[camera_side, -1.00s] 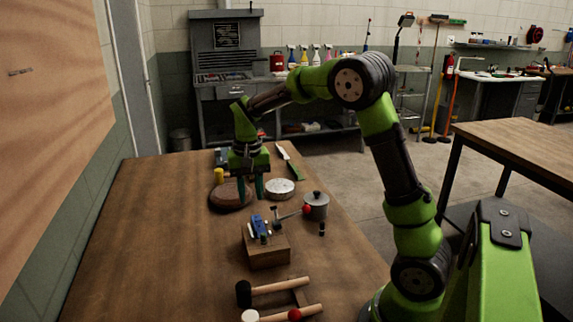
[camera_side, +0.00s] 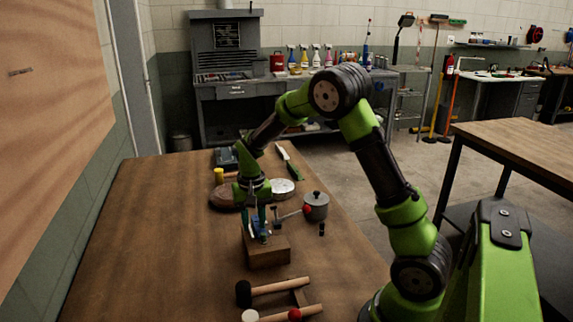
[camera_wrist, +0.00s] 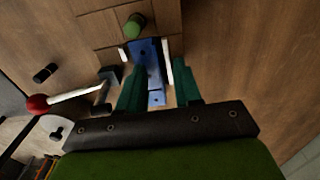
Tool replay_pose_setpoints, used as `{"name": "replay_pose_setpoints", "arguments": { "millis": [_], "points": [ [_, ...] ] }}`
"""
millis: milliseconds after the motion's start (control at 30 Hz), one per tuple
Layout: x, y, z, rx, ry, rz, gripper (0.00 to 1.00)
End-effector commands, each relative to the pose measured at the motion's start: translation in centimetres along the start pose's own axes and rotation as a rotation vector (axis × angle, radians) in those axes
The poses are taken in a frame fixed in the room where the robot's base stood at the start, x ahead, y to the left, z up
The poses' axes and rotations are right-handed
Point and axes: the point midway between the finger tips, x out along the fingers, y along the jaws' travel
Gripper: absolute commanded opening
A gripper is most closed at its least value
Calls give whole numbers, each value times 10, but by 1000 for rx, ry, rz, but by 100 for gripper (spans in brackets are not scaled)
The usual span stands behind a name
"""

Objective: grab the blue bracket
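The blue bracket (camera_wrist: 150,62) stands on a wooden block (camera_wrist: 100,28), with white strips on both sides of it. In the side view the wooden block (camera_side: 268,256) sits on the table, and the bracket is mostly hidden behind my fingers. My gripper (camera_side: 257,234) is over the block and points down. In the wrist view my gripper's green fingers (camera_wrist: 159,70) are spread apart, with part of the bracket showing between them. The left finger overlaps the bracket's edge in the picture; a gap shows at the right one. I cannot tell whether either touches.
A green-topped peg (camera_wrist: 134,26) stands on the block beyond the bracket. A red-knobbed lever (camera_wrist: 70,98) and a lidded metal pot (camera_side: 316,206) are close on the right in the side view. Mallets (camera_side: 275,288) lie in front. The table's left side is clear.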

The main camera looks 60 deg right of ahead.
Motion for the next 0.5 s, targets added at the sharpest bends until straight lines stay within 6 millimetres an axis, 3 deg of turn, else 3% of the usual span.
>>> {"name": "replay_pose_setpoints", "arguments": {
  "millis": [33, 200, 500],
  "points": [
    [0, 0, 0, 0, 0, 0, 26],
    [0, 0, 0, 0, 0, 0, 0],
    [-1, 0, 0, 0, 0, 0, 0]
  ]
}}
